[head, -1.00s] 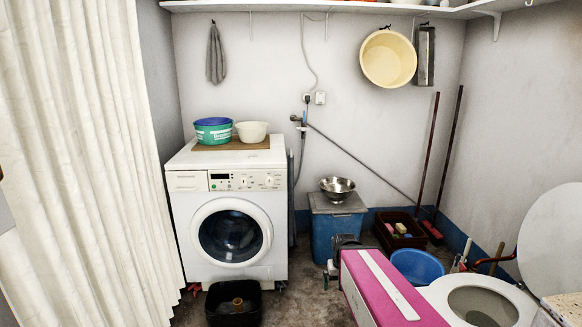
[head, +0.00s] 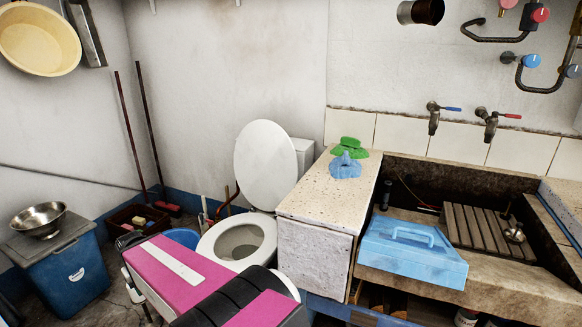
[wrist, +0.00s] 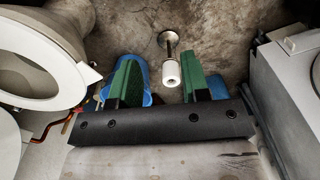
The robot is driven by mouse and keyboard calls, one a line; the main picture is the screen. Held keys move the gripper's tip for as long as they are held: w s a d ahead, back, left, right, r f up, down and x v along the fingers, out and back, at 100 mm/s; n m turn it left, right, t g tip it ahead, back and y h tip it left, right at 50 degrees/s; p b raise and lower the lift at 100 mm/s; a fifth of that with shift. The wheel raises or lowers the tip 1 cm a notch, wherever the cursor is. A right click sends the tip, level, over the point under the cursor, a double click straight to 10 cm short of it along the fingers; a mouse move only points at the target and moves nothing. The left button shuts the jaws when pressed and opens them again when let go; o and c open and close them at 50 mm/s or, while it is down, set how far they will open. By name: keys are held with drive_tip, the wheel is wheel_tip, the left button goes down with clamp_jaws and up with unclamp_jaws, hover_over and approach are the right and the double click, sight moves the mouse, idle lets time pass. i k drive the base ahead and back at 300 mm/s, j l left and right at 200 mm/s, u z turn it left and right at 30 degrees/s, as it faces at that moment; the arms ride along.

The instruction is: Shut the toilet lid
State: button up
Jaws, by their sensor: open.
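The white toilet stands near the back corner in the head view. Its round lid (head: 265,165) is raised and leans back toward the wall. The seat (head: 237,240) lies flat on the bowl with its opening showing. My pink arm crosses in front of the bowl's lower edge. In the wrist view, my gripper (wrist: 158,80) has its two green fingers spread apart with nothing held between them. The toilet seat (wrist: 40,85) shows at the upper left, to the left of the fingers and apart from them. My fingers are not clearly visible in the head view.
A speckled stone block (head: 318,200) stands right of the toilet, beside a sink with a blue toolbox (head: 410,250). Left are a blue bin (head: 60,275) with a steel bowl, a blue basin (head: 182,238) and two long poles. A short post (wrist: 171,68) stands beyond my fingers.

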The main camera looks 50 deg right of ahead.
sight(267, 169)
drive_tip(key=i+j+z, duration=0.1)
drive_tip(key=z, duration=0.3)
drive_tip(key=j+z, duration=0.2)
drive_tip(key=z, duration=0.25)
drive_tip(key=i+j+z, duration=0.1)
drive_tip(key=z, duration=0.3)
drive_tip(key=j+z, duration=0.4)
drive_tip(key=l, duration=0.1)
